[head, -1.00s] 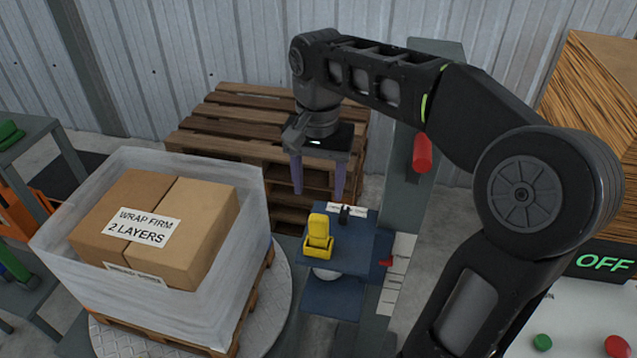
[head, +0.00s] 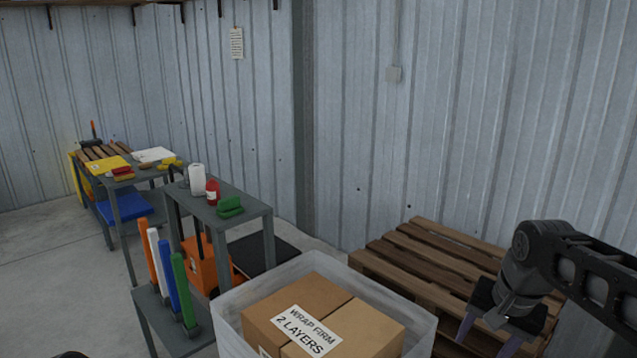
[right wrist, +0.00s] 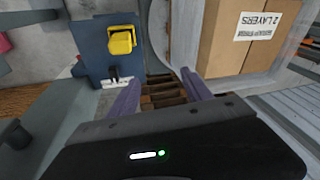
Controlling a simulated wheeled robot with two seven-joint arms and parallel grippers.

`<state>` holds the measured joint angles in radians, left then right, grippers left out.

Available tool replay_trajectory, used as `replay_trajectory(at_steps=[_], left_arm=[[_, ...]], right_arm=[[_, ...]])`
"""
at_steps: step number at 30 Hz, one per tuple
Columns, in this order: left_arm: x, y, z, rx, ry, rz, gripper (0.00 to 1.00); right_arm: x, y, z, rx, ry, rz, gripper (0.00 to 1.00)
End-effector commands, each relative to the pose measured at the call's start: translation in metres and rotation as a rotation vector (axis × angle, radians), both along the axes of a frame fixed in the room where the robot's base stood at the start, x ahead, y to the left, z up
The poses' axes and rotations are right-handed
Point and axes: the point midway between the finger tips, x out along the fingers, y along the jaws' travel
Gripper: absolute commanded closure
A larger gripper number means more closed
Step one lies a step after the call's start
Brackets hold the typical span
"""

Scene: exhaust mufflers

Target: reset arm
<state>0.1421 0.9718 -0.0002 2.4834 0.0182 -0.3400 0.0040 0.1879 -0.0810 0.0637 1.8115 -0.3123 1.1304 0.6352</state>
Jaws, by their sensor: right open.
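My right arm comes in from the right edge in the head view. Its gripper (head: 497,341) hangs in front of the wooden pallets, with its purple fingers pointing down. The right wrist view shows the two purple fingers (right wrist: 162,92) apart with nothing held between them. A blue machine part with a yellow piece (right wrist: 121,41) lies beyond the left finger in that view, apart from it. My left gripper is not in view.
A wrapped load of cartons (head: 305,310) stands at the bottom middle. Stacked wooden pallets (head: 415,255) lie at the right, near the wall. A grey cart (head: 243,212) and a workbench (head: 130,180) stand at the left. Open floor (head: 40,260) shows at far left.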

Motion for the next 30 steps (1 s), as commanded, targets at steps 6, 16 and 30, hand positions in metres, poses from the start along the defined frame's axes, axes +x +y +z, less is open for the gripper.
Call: replay_trajectory(at_steps=[6, 16, 30], left_arm=[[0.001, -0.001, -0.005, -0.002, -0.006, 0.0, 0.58], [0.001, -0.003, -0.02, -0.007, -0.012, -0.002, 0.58], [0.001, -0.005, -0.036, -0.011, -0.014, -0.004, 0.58]], right_arm=[[0.071, 0.066, -0.105, 0.034, -0.227, 0.272, 0.42], [0.014, 0.182, -0.331, 0.099, -0.26, 0.481, 0.42], [-0.189, 0.255, -0.472, 0.239, 0.093, 0.572, 0.42]])
